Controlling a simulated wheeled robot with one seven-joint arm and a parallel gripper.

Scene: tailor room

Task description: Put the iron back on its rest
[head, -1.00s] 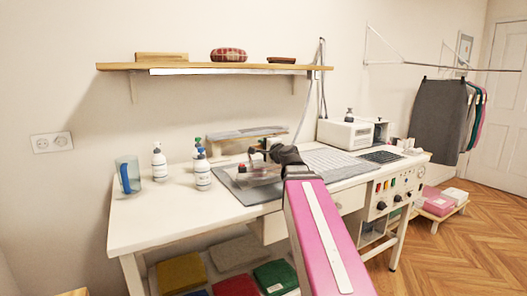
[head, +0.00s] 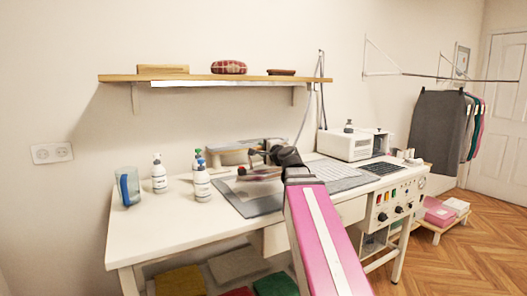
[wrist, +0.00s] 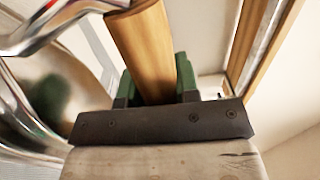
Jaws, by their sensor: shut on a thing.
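My gripper (wrist: 150,88) is shut on the wooden handle (wrist: 145,45) of the iron. In the wrist view the handle sits between my green finger pads, and the iron's shiny metal body (wrist: 65,90) shows at the left. In the head view the iron (head: 262,173) is small and partly hidden by my arm, over the grey mat (head: 260,206) on the white table. It looks a little above the mat. I cannot tell clearly which thing is the rest. A padded pressing board (head: 232,156) stands just behind the iron.
White bottles (head: 201,184) and a clear jug with a blue handle (head: 128,187) stand to the left. A white machine (head: 345,143) stands at the back right. A shelf (head: 210,79) hangs above. The table's front left (head: 160,233) is clear.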

